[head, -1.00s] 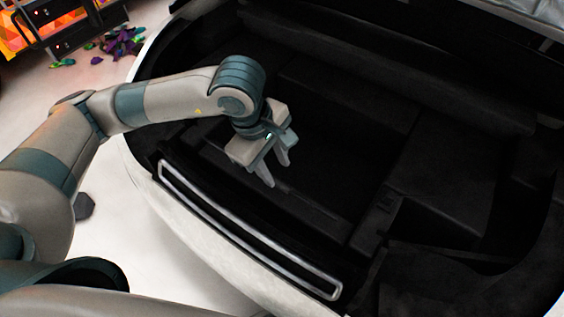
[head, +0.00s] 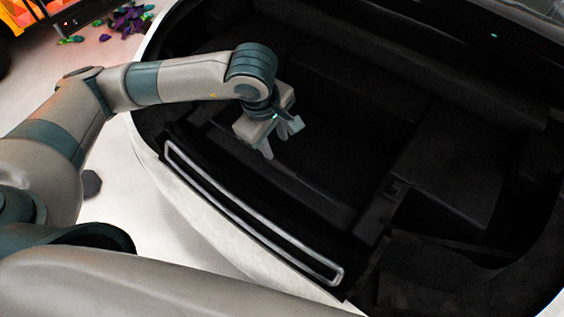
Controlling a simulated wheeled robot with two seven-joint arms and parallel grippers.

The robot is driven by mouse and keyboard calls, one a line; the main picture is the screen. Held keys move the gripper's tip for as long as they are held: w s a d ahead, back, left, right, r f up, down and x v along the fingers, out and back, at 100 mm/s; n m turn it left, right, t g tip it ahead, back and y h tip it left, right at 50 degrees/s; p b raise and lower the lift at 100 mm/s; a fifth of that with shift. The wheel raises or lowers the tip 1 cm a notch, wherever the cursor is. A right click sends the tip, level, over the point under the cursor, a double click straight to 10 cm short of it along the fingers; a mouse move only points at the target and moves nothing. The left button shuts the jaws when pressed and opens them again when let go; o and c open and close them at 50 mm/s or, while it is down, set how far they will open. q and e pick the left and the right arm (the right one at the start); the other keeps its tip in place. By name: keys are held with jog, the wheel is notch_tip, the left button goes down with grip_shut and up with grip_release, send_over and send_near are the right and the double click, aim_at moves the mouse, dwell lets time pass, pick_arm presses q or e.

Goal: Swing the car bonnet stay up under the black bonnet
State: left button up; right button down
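My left gripper (head: 281,140) hangs over the front part of the open black engine bay (head: 330,120), pointing down. Its two fingers are spread apart with nothing seen between them. A long dark bar-like edge (head: 305,195) runs along the front of the bay, just below and right of the fingers. I cannot tell whether it is the bonnet stay, as black lies on black. The raised bonnet cannot be made out in this view. My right gripper is out of view.
The white front body edge (head: 190,215) curves around the bay, with a silver-framed grille slot (head: 250,220) along it. Dark boxy covers (head: 445,175) fill the bay's right side. Colourful scraps (head: 130,20) lie on the pale floor at upper left.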

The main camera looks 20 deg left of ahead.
aim_at(283, 167)
pick_arm(q)
jog(key=w+f+p, duration=0.1)
jog(key=f, duration=0.3)
jog(key=f+p, duration=0.1)
jog(key=f, duration=0.4)
jog(key=w+d+f+p, duration=0.1)
jog(key=f+p, duration=0.1)
jog(key=f, duration=0.3)
jog(key=shift+w+f, duration=0.25)
jog(key=shift+w, duration=0.1)
jog(key=shift+c, duration=0.6)
grip_shut()
